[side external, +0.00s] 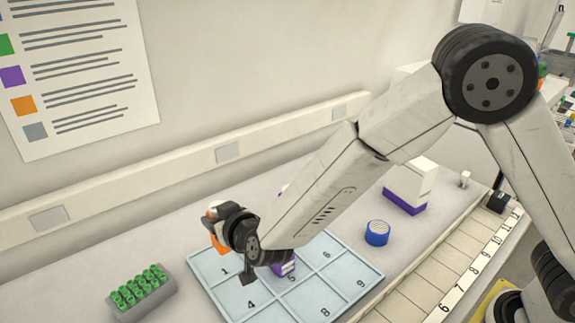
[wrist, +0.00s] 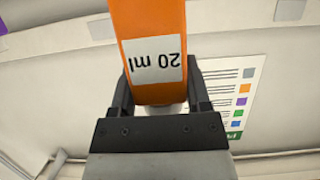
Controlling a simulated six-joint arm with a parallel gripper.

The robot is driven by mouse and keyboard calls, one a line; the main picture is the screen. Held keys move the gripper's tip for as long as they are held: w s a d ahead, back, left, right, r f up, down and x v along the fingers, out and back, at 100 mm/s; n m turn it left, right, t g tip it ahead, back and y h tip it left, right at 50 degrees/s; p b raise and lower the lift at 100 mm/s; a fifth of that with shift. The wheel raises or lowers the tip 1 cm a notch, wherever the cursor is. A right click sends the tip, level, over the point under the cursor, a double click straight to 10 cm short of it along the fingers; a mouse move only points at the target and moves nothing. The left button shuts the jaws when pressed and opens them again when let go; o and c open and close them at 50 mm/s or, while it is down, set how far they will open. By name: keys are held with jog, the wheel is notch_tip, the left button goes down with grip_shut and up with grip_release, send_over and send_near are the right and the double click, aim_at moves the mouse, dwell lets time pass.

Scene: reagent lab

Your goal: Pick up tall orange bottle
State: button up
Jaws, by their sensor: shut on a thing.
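The tall orange bottle (wrist: 153,28) fills the upper middle of the wrist view, with a white label reading "20 ml" that appears upside down. My gripper (wrist: 158,92) has a black finger on each side of the bottle and is shut on it. In the side external view my gripper (side external: 232,230) is above the left part of the numbered tray (side external: 372,274). Only a small orange part of the bottle (side external: 219,243) shows there, behind the gripper. The bottle's lower end is hidden.
A grey rack of green-capped tubes (side external: 146,304) stands left of the tray. A purple-and-white item (side external: 284,265) is on the tray, partly hidden by my arm. A blue round item (side external: 377,233) and a white-and-purple box (side external: 410,187) are to the right. A wall (side external: 230,70) rises behind.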

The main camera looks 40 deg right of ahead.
jog(key=s+d+r, duration=0.4)
jog(key=s+r, duration=0.2)
jog(key=s, duration=0.4)
jog(key=shift+r, duration=0.15)
dwell(0.6)
